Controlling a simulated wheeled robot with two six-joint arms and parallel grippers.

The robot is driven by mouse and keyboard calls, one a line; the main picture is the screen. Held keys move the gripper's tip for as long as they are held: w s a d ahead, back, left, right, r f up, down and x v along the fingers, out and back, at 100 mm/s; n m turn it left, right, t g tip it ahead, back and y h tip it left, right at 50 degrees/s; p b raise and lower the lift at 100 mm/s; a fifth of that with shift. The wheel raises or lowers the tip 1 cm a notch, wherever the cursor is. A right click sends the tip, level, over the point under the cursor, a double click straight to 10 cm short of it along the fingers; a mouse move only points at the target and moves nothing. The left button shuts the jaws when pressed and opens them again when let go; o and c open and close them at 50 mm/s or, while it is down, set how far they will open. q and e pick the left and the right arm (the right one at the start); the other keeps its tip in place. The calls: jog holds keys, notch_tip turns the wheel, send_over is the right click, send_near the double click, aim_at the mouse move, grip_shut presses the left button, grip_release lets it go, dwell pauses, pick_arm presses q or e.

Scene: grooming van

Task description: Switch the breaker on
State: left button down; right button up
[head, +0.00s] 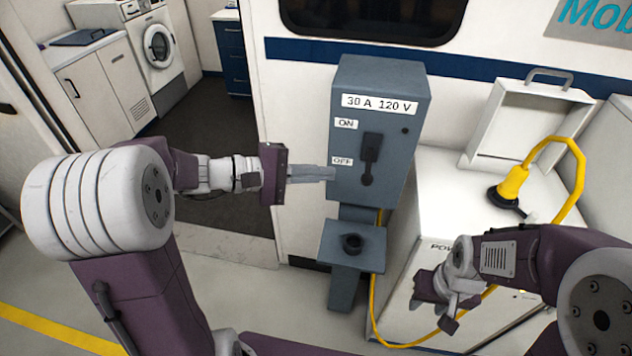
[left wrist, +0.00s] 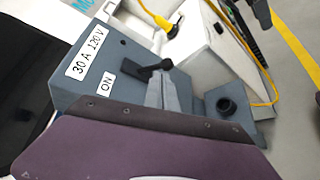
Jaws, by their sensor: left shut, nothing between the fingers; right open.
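The grey-blue breaker box (head: 395,102) stands against the white van wall, labelled 30 A 120 V, with ON above OFF. Its black lever (head: 368,165) points down, with its end beside and slightly below the OFF label (head: 342,161). My left gripper (head: 331,173) is shut and empty, its fingertips at the box's left side near the lever. In the left wrist view the shut fingers (left wrist: 168,92) are close to the lever (left wrist: 148,70); I cannot tell whether they touch. The OFF label is hidden there. My right gripper (head: 446,300) is open and empty, low at the right.
Below the box is a grey bracket with a black round socket (head: 352,243). A white power cabinet (head: 440,228) stands to the right, with a yellow plug and cable (head: 513,183) on it. An open white flap box (head: 530,122) is behind. Floor to the left is clear.

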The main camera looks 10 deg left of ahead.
aim_at(369, 164)
pick_arm(q)
jog(key=w+d+f+n+t, duration=0.1)
jog(key=w+d+f, duration=0.3)
jog(key=w+d, duration=0.1)
jog(key=shift+w+d+f+y, duration=0.3)
jog(key=shift+d+y, duration=0.1)
jog(key=shift+d, duration=0.4)
pick_arm(e)
jog(key=shift+s+d+f, duration=0.2)
jog(key=shift+d+f, duration=0.2)
jog(key=shift+d, duration=0.25)
pick_arm(q)
jog(key=shift+p, duration=0.3)
jog(key=r+n+g+p, duration=0.2)
jog(key=p, duration=0.7)
jog(key=s+r+n+g+y+p, duration=0.1)
jog(key=r+n+g+p, duration=0.2)
jog(key=p, duration=0.5)
jog(key=shift+s+r+g+p, duration=0.1)
jog(key=shift+s+g+p, duration=0.1)
jog(key=shift+g+p, duration=0.15)
pick_arm(e)
notch_tip(369, 164, up, 18)
pick_arm(q)
jog(key=shift+r, duration=0.1)
